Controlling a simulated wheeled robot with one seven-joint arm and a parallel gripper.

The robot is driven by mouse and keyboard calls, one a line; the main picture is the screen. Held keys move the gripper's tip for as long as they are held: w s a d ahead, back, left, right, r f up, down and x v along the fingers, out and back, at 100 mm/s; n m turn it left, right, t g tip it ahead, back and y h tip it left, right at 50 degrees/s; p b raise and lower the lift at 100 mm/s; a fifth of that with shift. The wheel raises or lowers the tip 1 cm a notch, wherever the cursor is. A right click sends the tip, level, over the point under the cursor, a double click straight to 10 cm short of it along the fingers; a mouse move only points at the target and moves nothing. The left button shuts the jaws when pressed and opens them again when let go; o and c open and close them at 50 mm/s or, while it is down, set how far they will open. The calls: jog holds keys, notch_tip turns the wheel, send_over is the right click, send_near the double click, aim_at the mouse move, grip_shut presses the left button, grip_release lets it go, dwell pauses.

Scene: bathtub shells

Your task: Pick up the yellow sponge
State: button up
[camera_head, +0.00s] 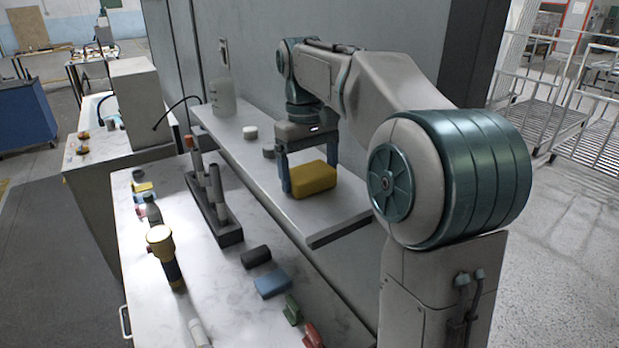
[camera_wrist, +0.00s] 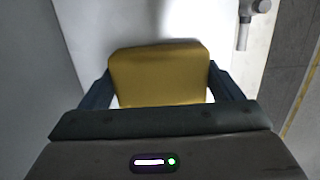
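The yellow sponge (camera_head: 314,180) is a thick rounded block at the grey shelf in the head view. It fills the middle of the wrist view (camera_wrist: 160,75). My gripper (camera_head: 311,175) points down over the shelf, with one finger on each side of the sponge. In the wrist view both fingertips reach the sponge's side edges, with no clear gap there. I cannot tell whether they press on it. The sponge's underside is hidden, so I cannot tell whether it rests on the shelf or is slightly raised.
The shelf (camera_head: 345,219) also holds a clear bottle (camera_head: 222,97) and small round items farther along. Below is a marble counter (camera_head: 222,290) with a dark rack (camera_head: 229,231), a yellow-and-black flashlight (camera_head: 165,256), a blue block (camera_head: 272,283) and other small items. A wall panel stands behind the shelf.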

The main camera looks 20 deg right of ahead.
aim_at(310, 171)
jog(key=shift+r, duration=0.2)
jog(key=shift+w+r, duration=0.1)
jog(key=shift+r, duration=0.55)
notch_tip(310, 171, up, 3)
jog(key=shift+f, duration=0.2)
jog(key=s+a+r+b, duration=0.1)
jog(key=s+a+r, duration=0.4)
jog(key=a, duration=0.5)
jog(key=shift+a+r, duration=0.3)
jog(key=shift+r, duration=0.6)
jog(key=shift+s, duration=0.1)
jog(key=o, duration=0.4)
jog(key=shift+c, duration=1.5)
